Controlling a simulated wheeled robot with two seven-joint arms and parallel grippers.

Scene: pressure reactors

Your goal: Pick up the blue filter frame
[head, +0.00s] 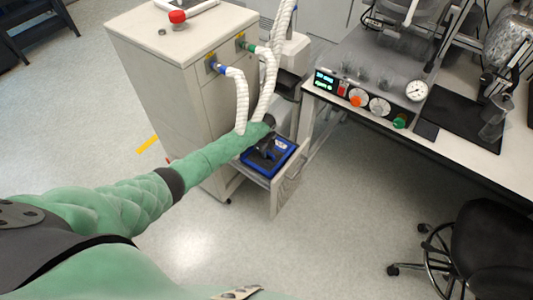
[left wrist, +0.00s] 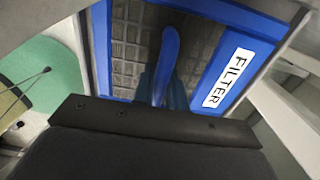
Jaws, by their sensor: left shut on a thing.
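The blue filter frame (head: 286,155) lies flat in an open drawer or low shelf at the side of the white cabinet. Its blue rim, dark grid and white FILTER label (left wrist: 229,78) show in the left wrist view. A blue handle (left wrist: 169,50) stands up across its middle. My left gripper (head: 268,148) reaches down over the frame and is shut on its blue handle; in the left wrist view the fingers (left wrist: 163,88) meet at the handle. The dark gripper body hides the frame's near part. My right gripper is not in view.
The white cabinet (head: 180,60) stands behind, with two white corrugated hoses (head: 241,95) hanging close to my left arm. The drawer wall (head: 287,185) edges the frame. A bench with gauges (head: 417,91) is at right, and a black chair (head: 490,240) stands below it. The floor in front is clear.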

